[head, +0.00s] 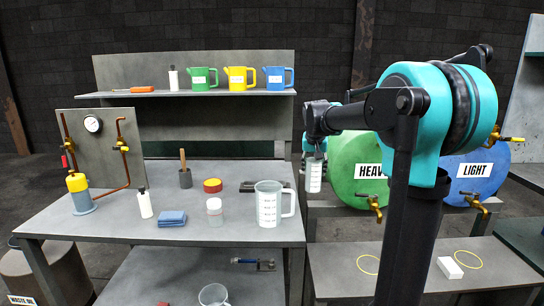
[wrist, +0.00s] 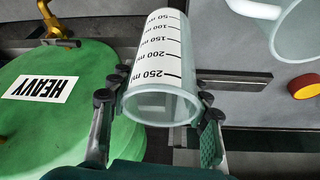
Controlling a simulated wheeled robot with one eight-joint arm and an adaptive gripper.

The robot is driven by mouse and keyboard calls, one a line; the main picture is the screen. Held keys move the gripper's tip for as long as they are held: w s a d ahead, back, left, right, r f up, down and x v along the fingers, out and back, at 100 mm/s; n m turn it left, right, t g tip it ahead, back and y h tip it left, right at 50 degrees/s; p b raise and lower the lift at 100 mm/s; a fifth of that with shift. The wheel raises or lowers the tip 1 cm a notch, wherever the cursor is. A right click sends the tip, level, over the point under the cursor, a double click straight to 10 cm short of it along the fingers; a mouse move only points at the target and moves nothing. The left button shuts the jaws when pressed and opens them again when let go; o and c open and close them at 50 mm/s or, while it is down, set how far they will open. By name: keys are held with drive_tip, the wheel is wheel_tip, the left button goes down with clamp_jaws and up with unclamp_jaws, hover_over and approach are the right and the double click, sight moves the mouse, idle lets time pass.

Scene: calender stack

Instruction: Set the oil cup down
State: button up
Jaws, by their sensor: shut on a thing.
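The oil cup (head: 314,177) is a small clear-white measuring cup with black graduation marks. My gripper (head: 314,155) is shut on it and holds it roughly upright in the air. In the head view they are between the bench's right end and the green HEAVY drum. In the wrist view the cup (wrist: 160,62) sits between both fingers (wrist: 157,97), its open rim toward the camera and marks up to 250 ml readable. Whether it holds any oil I cannot tell.
The grey bench (head: 130,225) carries a large measuring jug (head: 268,205), a white-lidded jar (head: 215,211), a blue cloth (head: 172,219) and a red tin (head: 212,185). A low table (head: 400,262) stands below the drums' taps, with yellow rings and a white block (head: 450,267).

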wheel_tip(320, 180, down, 15)
drive_tip(key=d+n, duration=0.1)
drive_tip(key=d, duration=0.1)
drive_tip(key=s+f, duration=0.4)
drive_tip(key=f, duration=0.5)
drive_tip(key=s+d+f+n+y, duration=0.1)
drive_tip(key=s+f, duration=0.3)
drive_tip(key=f, duration=0.5)
drive_tip(key=shift+s+n, duration=0.2)
drive_tip(key=shift+n, duration=0.1)
drive_tip(key=shift+d, duration=0.15)
